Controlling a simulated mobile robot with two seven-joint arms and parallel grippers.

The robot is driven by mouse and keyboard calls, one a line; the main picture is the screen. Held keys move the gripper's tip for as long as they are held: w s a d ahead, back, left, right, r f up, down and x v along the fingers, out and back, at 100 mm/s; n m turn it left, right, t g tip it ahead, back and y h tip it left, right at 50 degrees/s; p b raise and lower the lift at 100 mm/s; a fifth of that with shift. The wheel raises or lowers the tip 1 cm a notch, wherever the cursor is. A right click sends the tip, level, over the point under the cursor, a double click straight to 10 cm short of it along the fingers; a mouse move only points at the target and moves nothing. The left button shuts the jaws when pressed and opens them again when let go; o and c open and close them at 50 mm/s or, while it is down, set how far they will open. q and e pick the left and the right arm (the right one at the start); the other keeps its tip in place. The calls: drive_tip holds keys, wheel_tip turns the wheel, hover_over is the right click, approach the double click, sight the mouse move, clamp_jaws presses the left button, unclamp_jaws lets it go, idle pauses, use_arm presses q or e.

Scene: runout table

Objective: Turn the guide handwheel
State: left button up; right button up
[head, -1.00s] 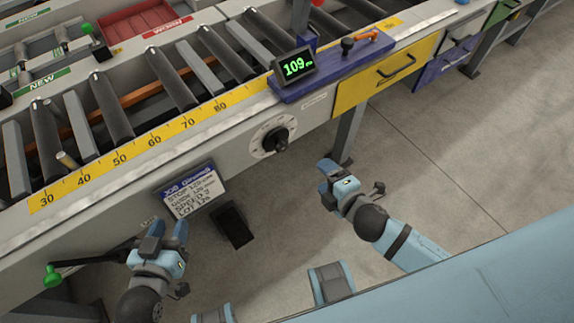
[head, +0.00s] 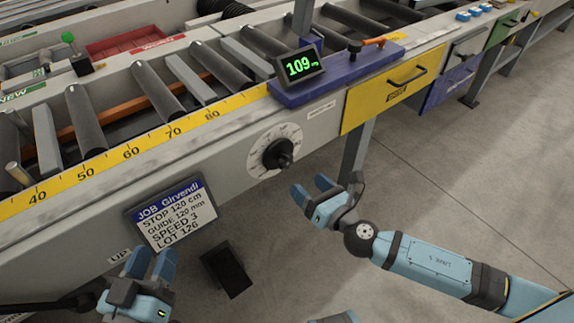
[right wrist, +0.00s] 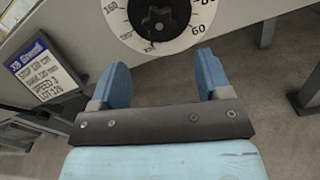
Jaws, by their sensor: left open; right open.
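The guide handwheel appears to be the black knob (head: 278,153) on a round white dial with a printed scale, on the grey front panel. In the right wrist view the knob (right wrist: 158,18) and dial are at the top, straight ahead of my fingers. My right gripper (head: 312,188) is open and empty, just below and right of the dial, apart from it. Its two blue fingers (right wrist: 163,72) are spread in the right wrist view. My left gripper (head: 152,260) is open below the job card, touching nothing I can see. A display (head: 298,66) reads 109.
The job card (head: 170,214) reads STOP 120 cm, GUIDE 120 mm, SPEED 3, LOT 126. A yellow drawer (head: 385,95) and blue drawer (head: 447,87) are right of the dial. A table leg (head: 356,150) stands behind my right gripper. The floor at right is clear.

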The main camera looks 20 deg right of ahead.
sight(287, 165)
drive_tip(key=x, duration=0.9)
drive_tip(key=shift+b, duration=0.35)
drive_tip(key=c, duration=0.9)
